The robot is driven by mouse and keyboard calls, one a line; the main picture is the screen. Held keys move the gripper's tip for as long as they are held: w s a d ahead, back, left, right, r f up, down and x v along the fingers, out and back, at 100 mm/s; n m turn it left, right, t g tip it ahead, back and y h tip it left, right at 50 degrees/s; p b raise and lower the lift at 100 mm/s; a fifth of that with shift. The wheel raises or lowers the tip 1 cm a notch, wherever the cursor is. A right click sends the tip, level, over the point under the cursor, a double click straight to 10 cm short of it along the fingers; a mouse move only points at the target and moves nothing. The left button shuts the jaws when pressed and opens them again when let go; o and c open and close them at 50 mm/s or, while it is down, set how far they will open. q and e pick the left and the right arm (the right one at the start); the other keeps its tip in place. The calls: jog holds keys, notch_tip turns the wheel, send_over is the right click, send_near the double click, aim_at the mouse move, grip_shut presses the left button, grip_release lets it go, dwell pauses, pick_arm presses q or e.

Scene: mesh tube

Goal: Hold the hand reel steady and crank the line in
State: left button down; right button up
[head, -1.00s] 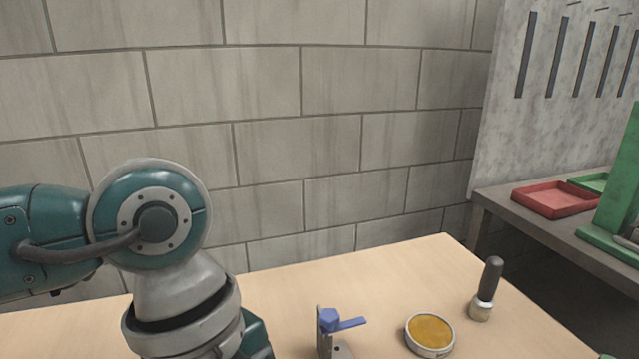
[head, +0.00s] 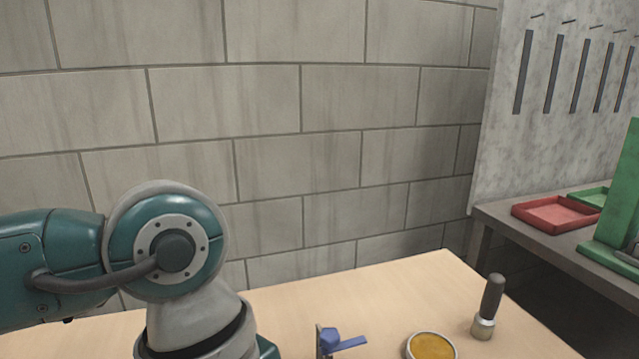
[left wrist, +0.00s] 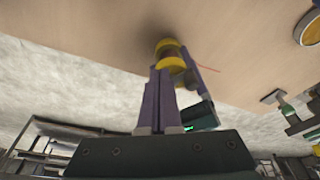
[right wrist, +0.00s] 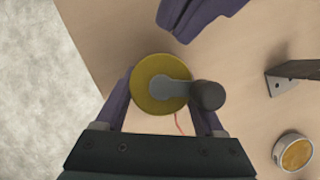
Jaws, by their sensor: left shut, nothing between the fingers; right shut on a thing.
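The hand reel (right wrist: 150,84) is a yellow disc with a grey crank arm (right wrist: 172,90) and a dark round knob (right wrist: 208,96) at its right, seen in the right wrist view. My right gripper (right wrist: 162,88) has its purple fingers on either side of the reel, shut on it. A thin red line (right wrist: 178,124) hangs from the reel's lower edge. My left gripper (left wrist: 162,72) is shut and empty, its purple fingertips close to the yellow reel (left wrist: 168,47); contact is unclear. It also shows above the reel in the right wrist view (right wrist: 190,15).
On the wooden table (head: 400,285) are a metal bracket with a blue lever (head: 340,342), a round tin of yellow stuff (head: 431,347) and a dark-handled tool (head: 488,308). A grey side bench holds a red tray (head: 556,213) and a green stand (head: 618,200).

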pick_arm(q)
jog(key=shift+w+d, duration=0.15)
jog(key=shift+w, duration=0.1)
dwell(0.3)
jog(key=shift+w+d, duration=0.85)
jog(key=shift+w, duration=0.15)
jog(key=shift+d, duration=0.2)
jog(key=shift+w, duration=0.1)
dwell(0.4)
jog(key=s+d+v, duration=0.1)
jog(key=v, duration=0.5)
jog(key=shift+w+a, duration=0.2)
jog(key=shift+w, duration=0.15)
jog(key=shift+r, duration=0.1)
